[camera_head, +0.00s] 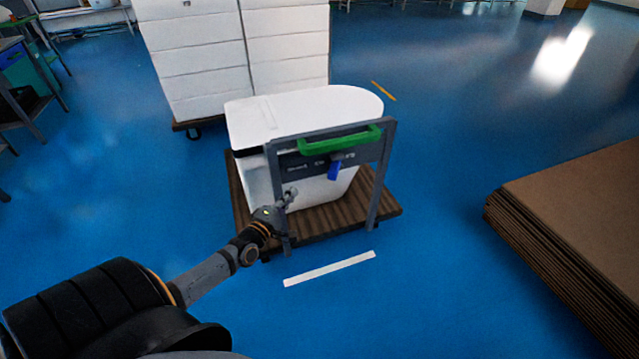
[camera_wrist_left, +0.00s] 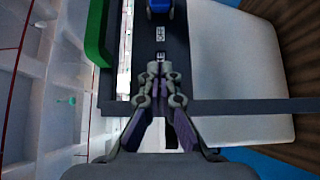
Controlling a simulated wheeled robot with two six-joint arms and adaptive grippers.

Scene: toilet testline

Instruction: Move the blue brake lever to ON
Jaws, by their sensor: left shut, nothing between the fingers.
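The blue brake lever (camera_head: 334,171) hangs from the dark panel (camera_head: 308,163) of the cart's grey frame in the head view. It also shows at the top edge of the left wrist view (camera_wrist_left: 160,8), partly cut off. My left gripper (camera_head: 291,194) is in front of the cart, left of and lower than the lever in the head view. In the wrist view its fingertips (camera_wrist_left: 159,68) are together and empty, apart from the lever, with the panel's small white label beyond them. My right gripper is not in view.
A green handle (camera_head: 340,140) tops the frame above the panel. A white toilet (camera_head: 300,110) stands on the brown cart deck (camera_head: 384,205). White stacked boxes (camera_head: 200,60) stand behind. Brown cardboard sheets (camera_head: 580,200) are stacked at the right.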

